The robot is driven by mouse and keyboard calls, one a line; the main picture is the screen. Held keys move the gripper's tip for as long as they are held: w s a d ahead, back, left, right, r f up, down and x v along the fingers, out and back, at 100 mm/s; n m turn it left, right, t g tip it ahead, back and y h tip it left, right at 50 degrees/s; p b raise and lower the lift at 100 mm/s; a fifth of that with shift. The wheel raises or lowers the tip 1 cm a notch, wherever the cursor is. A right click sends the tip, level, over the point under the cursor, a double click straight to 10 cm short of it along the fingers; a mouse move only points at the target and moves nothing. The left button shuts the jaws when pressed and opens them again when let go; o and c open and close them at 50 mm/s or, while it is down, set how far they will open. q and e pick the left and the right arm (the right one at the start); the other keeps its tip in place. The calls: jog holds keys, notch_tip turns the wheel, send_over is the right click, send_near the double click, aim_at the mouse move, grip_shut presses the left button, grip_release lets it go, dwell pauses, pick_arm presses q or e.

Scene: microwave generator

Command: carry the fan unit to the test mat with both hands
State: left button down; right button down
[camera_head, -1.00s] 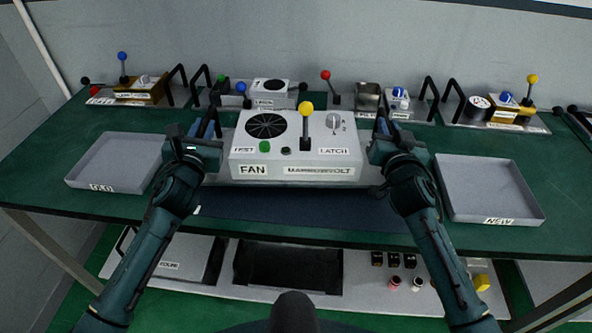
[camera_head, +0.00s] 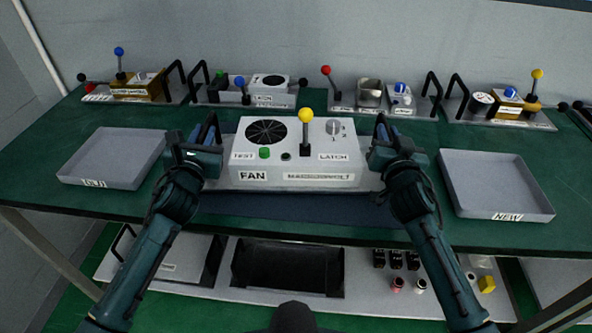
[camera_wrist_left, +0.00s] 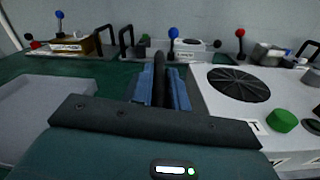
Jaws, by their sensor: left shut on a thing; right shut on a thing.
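The fan unit (camera_head: 290,178) is a white box with a black round fan grille, a green button, a yellow-knobbed lever and a latch dial. It sits between my two grippers, over the dark blue test mat (camera_head: 300,208), which shows along its front edge. My left gripper (camera_head: 210,132) is shut on the black handle at the unit's left side; the left wrist view shows its blue fingers (camera_wrist_left: 161,88) around the black bar. My right gripper (camera_head: 382,132) is shut at the unit's right side; its handle is mostly hidden. I cannot tell whether the unit touches the mat.
A grey tray marked OLD (camera_head: 112,158) lies left, and one marked NEW (camera_head: 497,186) lies right. Several other units with handles and coloured levers line the back, including a small white fan box (camera_head: 270,90). A lower shelf (camera_head: 200,272) holds more items.

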pick_arm(q)
jog(key=shift+f+b, duration=0.45)
jog(key=shift+f, duration=0.15)
pick_arm(e)
jog(key=shift+d+f, duration=0.15)
jog(key=shift+f, duration=0.2)
pick_arm(q)
jog(key=c, duration=1.4)
grip_release()
jog(key=shift+r, duration=0.1)
pick_arm(e)
jog(key=c, duration=1.4)
grip_release()
pick_arm(q)
jog(key=shift+o, duration=0.2)
pick_arm(e)
jog(key=shift+o, duration=0.2)
jog(key=shift+f, duration=0.1)
jog(key=shift+s, duration=0.1)
pick_arm(q)
jog(key=s, duration=1.2)
jog(key=shift+a, duration=0.2)
pick_arm(e)
jog(key=s, duration=1.2)
jog(key=shift+a, duration=0.3)
pick_arm(q)
jog(key=shift+s, duration=0.15)
